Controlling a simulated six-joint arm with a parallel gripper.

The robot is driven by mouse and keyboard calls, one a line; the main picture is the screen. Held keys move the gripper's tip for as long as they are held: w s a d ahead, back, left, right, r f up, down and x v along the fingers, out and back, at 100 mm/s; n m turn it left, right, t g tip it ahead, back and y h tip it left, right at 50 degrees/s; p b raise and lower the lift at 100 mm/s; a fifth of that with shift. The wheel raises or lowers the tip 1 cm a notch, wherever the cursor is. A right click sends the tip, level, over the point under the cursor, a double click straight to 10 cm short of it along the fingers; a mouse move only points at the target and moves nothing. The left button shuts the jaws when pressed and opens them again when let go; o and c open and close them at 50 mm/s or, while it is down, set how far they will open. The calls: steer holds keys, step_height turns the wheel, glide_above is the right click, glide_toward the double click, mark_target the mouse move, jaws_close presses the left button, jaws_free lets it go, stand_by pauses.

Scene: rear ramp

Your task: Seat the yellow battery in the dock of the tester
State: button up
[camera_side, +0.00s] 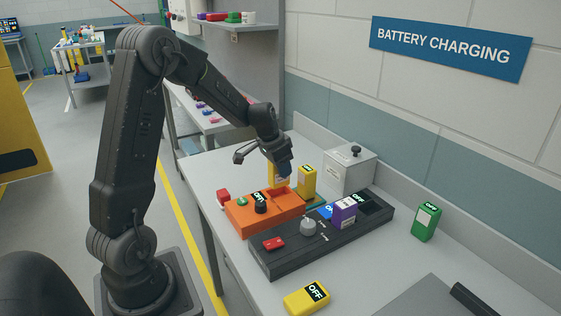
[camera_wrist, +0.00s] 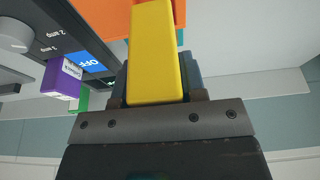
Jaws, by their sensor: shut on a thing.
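My gripper (camera_side: 284,174) is shut on a yellow battery (camera_wrist: 157,55), which also shows below the jaws in the side view (camera_side: 274,176). The battery is at the back part of the orange unit (camera_side: 240,217), which looks like the tester. Its lower end is hard to see, so I cannot tell whether it touches the dock. The orange unit has a green button, a black knob and an OFF display. It also shows at the top of the wrist view (camera_wrist: 95,17).
Another yellow battery (camera_side: 307,183) stands right of my gripper, and one (camera_side: 303,301) lies in front. A dark charger (camera_side: 285,257) holds a purple battery (camera_side: 343,213). A green battery (camera_side: 426,222) and a grey box (camera_side: 347,174) stand further right and behind.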

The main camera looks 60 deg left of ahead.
mark_target(280, 182)
steer(key=shift+f, duration=2.55)
steer(key=shift+f, duration=0.2)
steer(key=o, duration=1.2)
steer(key=v, duration=1.2)
steer(key=s+d+r+t, duration=0.1)
steer(key=s+d+r, duration=0.3)
steer(key=d, duration=0.3)
steer(key=s+d+r, duration=0.3)
steer(key=d+r, duration=0.1)
steer(key=d, duration=0.3)
steer(key=shift+t, duration=0.6)
steer(key=s+d, duration=0.2)
steer(key=s, duration=0.1)
steer(key=s+d, duration=0.3)
steer(key=s, duration=0.1)
steer(key=s+d, duration=0.3)
steer(key=shift+s, duration=0.35)
